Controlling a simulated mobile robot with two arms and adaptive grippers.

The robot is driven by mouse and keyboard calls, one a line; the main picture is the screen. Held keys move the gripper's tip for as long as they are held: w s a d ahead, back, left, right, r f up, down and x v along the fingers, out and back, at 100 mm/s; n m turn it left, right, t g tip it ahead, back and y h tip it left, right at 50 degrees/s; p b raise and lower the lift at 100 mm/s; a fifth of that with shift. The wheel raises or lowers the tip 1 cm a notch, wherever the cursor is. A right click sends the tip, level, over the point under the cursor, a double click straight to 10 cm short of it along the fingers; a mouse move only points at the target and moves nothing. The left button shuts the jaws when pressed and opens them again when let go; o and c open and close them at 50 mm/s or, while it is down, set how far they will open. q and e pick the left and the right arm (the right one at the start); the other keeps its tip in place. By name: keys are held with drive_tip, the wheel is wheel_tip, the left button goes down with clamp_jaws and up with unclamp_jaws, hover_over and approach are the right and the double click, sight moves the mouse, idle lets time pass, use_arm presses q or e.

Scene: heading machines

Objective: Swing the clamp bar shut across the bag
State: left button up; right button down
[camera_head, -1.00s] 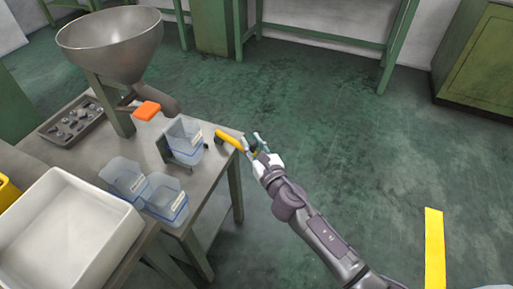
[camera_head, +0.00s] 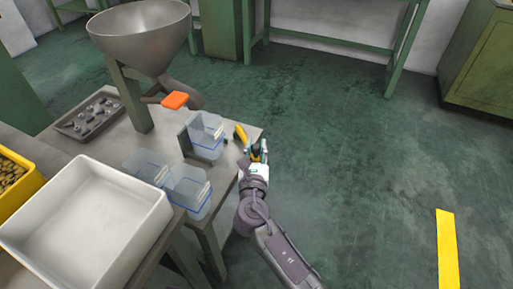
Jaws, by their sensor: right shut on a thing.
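A yellow clamp bar (camera_head: 240,132) stands out at the right end of the metal bench, beside a clear bag or bin (camera_head: 206,135) with blue at its base and a pale label, set against a grey upright plate. My right gripper (camera_head: 256,150) is shut on the outer end of the bar, off the bench's right edge. The bar points toward the lower right, away from the bag, and does not lie across it. The bar's pivot is hard to make out. My left gripper is not in view.
A steel hopper (camera_head: 140,40) with an orange flap (camera_head: 175,100) stands behind the bag. Open green floor (camera_head: 350,170) lies to the right.

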drive_tip(key=c, duration=0.9)
unclamp_jaws()
drive_tip(key=s, duration=0.8)
drive_tip(key=s+a, duration=0.1)
drive_tip(key=s, duration=0.3)
drive_tip(key=shift+a, duration=0.1)
drive_tip(key=shift+c, duration=0.2)
